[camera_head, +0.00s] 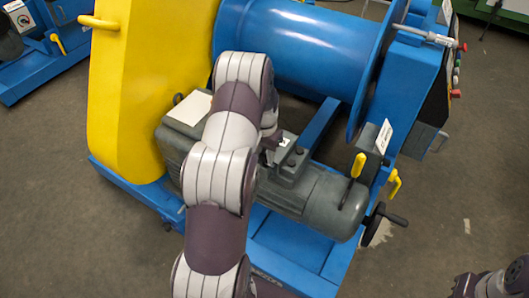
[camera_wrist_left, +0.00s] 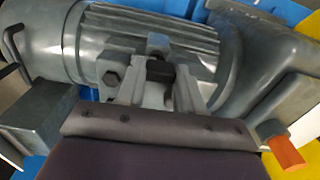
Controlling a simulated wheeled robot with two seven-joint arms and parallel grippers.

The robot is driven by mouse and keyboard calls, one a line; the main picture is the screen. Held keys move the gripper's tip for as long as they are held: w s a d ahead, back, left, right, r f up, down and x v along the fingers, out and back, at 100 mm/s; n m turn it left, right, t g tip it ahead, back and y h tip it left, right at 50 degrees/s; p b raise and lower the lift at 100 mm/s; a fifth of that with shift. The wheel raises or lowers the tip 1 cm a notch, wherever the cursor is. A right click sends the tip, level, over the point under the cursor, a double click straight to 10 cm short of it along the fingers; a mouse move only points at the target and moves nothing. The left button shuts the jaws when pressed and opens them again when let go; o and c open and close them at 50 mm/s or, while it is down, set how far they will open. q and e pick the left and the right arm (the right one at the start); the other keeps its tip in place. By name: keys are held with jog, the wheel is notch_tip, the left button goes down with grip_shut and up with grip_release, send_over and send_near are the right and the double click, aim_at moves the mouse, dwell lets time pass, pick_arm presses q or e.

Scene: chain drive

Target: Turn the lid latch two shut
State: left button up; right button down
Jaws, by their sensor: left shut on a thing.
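The grey ribbed motor (camera_head: 315,195) lies across the blue base, with a grey terminal box (camera_head: 295,165) on it. My left gripper (camera_head: 270,152) reaches down at the box's left side, largely hidden by my own arm. In the left wrist view, the gripper's two fingers (camera_wrist_left: 157,88) are shut on a small dark latch (camera_wrist_left: 160,70) in front of the motor's ribbed housing. Which latch this is, and how far it is turned, I cannot tell. A bolt head (camera_wrist_left: 111,79) shows left of the fingers. Only part of my right arm shows, at the lower right corner.
A yellow guard (camera_head: 130,90) stands to the left and a blue drum (camera_head: 290,45) behind. Yellow levers (camera_head: 357,166) and a black crank handle (camera_head: 392,218) stick out at the motor's right end. The floor at the lower right is mostly clear.

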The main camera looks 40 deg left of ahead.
aim_at(265, 157)
pick_arm(q)
jog(key=n+p, duration=0.2)
jog(key=n, duration=0.1)
jog(key=shift+s+r+p, duration=0.1)
jog(key=shift+r+p, duration=0.1)
jog(key=shift+p, duration=0.2)
jog(key=n+p, duration=0.2)
jog(key=n, duration=0.3)
jog(key=n+p, duration=0.1)
jog(key=n, duration=0.1)
jog(key=n+p, duration=0.1)
jog(key=n, duration=0.1)
jog(key=shift+s+d+f+n, duration=0.1)
jog(key=shift+d+n, duration=0.05)
jog(key=shift+n, duration=0.15)
jog(key=n+p, duration=0.1)
jog(key=n, duration=0.3)
jog(key=shift+n, duration=0.4)
jog(key=shift+d, duration=0.1)
jog(key=o, duration=1)
jog(key=shift+f, duration=0.1)
jog(key=shift+o, duration=0.2)
notch_tip(265, 157, up, 13)
jog(key=p, duration=0.1)
jog(key=shift+f+p, duration=0.15)
jog(key=shift+p, duration=0.15)
